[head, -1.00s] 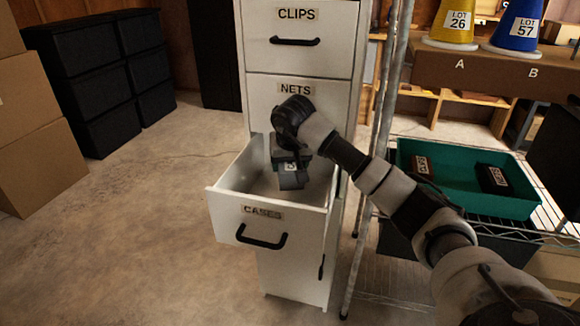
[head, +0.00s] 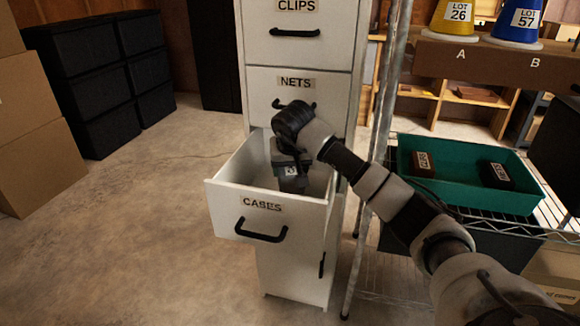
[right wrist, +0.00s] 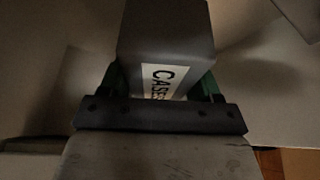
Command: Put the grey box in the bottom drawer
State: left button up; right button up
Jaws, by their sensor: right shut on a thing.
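The bottom drawer (head: 228,205), labelled CASES, is pulled open from the white cabinet. My right gripper (head: 290,172) is inside the drawer opening, pointing down. It is shut on the grey box (right wrist: 166,35), whose label reads CASES in the right wrist view. In the head view the box (head: 292,184) is partly hidden by the gripper and sits below the drawer's rim. I cannot tell whether it touches the drawer floor. In the right wrist view green finger pads of the gripper (right wrist: 165,84) lie on both sides of the box. My left gripper is not in view.
Closed drawers labelled NETS (head: 295,83) and CLIPS (head: 297,8) are above. A green tray (head: 475,197) with two dark labelled boxes stands on a wire rack at right. A metal rack post (head: 378,130) rises close beside my right arm. The floor at left is clear.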

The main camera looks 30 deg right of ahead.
jog(key=shift+f, duration=0.5)
jog(key=o, duration=1)
jog(key=shift+o, duration=0.2)
jog(key=shift+r, duration=0.2)
jog(key=v, duration=0.3)
jog(key=p+v, duration=0.1)
jog(key=v, duration=0.1)
jog(key=shift+w+d+r, duration=0.1)
jog(key=shift+r, duration=0.35)
jog(key=p+v, duration=0.1)
jog(key=v, duration=0.4)
jog(key=shift+r+p, duration=0.3)
jog(key=shift+p, duration=0.1)
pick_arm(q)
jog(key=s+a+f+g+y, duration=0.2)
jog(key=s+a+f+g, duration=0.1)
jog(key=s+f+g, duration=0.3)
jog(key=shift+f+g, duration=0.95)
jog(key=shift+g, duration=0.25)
pick_arm(e)
jog(key=shift+s+a+r, duration=0.25)
jog(key=shift+s+r, duration=0.2)
jog(key=shift+r, duration=0.15)
